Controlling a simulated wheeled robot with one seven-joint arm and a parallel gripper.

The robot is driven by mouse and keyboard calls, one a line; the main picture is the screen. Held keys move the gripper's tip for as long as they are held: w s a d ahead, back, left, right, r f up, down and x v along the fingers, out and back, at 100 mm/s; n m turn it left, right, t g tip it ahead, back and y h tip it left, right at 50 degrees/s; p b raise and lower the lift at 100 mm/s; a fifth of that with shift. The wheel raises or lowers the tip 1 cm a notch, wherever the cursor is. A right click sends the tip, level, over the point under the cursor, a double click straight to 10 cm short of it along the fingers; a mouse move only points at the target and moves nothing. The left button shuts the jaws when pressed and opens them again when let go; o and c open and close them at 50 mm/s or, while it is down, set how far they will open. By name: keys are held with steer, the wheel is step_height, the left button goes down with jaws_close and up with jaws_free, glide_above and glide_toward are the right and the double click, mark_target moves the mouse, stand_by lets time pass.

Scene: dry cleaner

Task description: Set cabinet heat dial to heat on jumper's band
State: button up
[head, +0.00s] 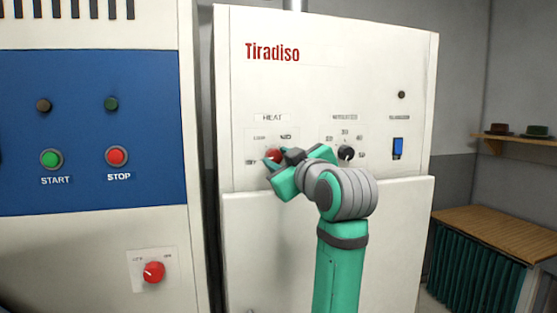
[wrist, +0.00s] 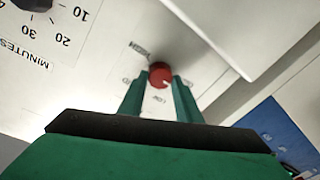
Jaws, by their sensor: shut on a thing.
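The cabinet (head: 330,75) is white, with "Tiradiso" in red at its upper left. Its red heat dial (head: 273,155) sits under the word HEAT, with labels around it that look like OFF, LOW and MED. My gripper (head: 272,161) is at this dial, shut on it. In the wrist view both green fingers reach the red dial (wrist: 160,75), one on each side. A pale pointer mark shows at the dial's lower edge there, toward the LOW label. The fingers and wrist hide part of the dial and its right-hand labels in the head view. No jumper is in view.
Left stands another machine with green START (head: 51,158) and red STOP (head: 117,156) buttons and another red dial (head: 153,272). A wooden-topped counter (head: 495,232) is at right.

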steer(key=m, duration=0.4)
steer(key=shift+f+m, duration=0.1)
steer(key=shift+m, duration=0.3)
steer(key=m, duration=0.3)
steer(key=m+t, duration=0.1)
steer(key=m, duration=0.2)
steer(key=shift+h, duration=0.3)
steer(key=m+h, duration=0.1)
steer(key=m, duration=0.4)
steer(key=shift+a+f+t, duration=0.1)
steer(key=shift+t, duration=0.2)
steer(key=m+h, duration=0.1)
steer(key=m, duration=1)
steer(key=shift+s+a+h, duration=0.1)
steer(key=shift+h, duration=0.3)
steer(key=m, duration=0.6)
steer(key=m+g, duration=0.1)
steer(key=m, duration=0.3)
steer(key=shift+a, duration=0.1)
steer(key=shift+m+g+h, duration=0.3)
steer(key=shift+m+g, duration=0.1)
steer(key=shift+m, duration=2)
